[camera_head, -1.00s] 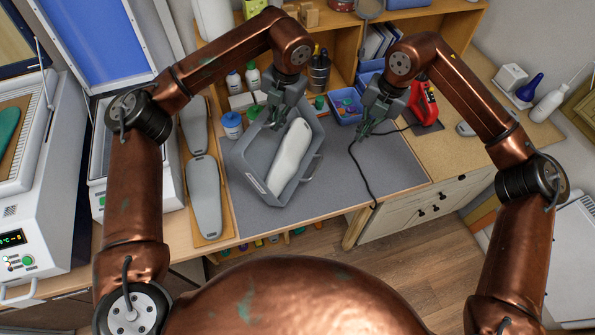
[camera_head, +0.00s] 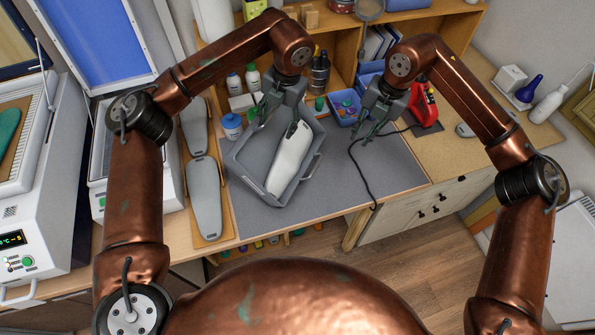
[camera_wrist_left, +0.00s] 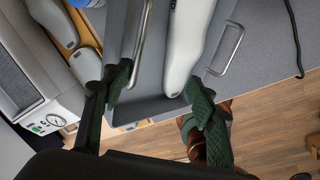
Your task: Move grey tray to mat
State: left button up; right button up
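The grey tray (camera_head: 247,178) rests on the grey mat (camera_head: 385,175), at its left part, turned at an angle. A pale shoe last (camera_head: 289,160) lies inside it. My left gripper (camera_head: 279,124) is over the far part of the tray, with its fingers apart. In the left wrist view its fingers (camera_wrist_left: 160,92) are spread, with the last and a tray wall between them; they do not appear to clamp anything. My right gripper (camera_head: 370,135) is open and empty above the mat, right of the tray. Contact between the left fingertips and tray is unclear.
Grey lasts (camera_head: 204,195) lie on a wooden board left of the mat. A blue-lidded jar (camera_head: 232,125) stands close to the tray's left corner. A blue bin (camera_head: 346,107) stands behind. A black cable (camera_head: 359,170) crosses the mat, whose right front is otherwise clear.

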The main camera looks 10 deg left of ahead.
pick_arm(q)
notch_tip(320, 180, up, 12)
jog(key=d, duration=0.2)
jog(key=shift+s, duration=0.25)
jog(key=shift+d, duration=0.1)
pick_arm(e)
jog(key=shift+o, duration=0.4)
jog(key=o, duration=0.7)
jog(key=r, duration=0.4)
jog(key=d+r, duration=0.1)
jog(key=r, duration=0.3)
jog(key=d+r, duration=0.1)
jog(key=r, duration=0.2)
jog(key=shift+d+r, duration=0.1)
jog(key=shift+r, duration=0.3)
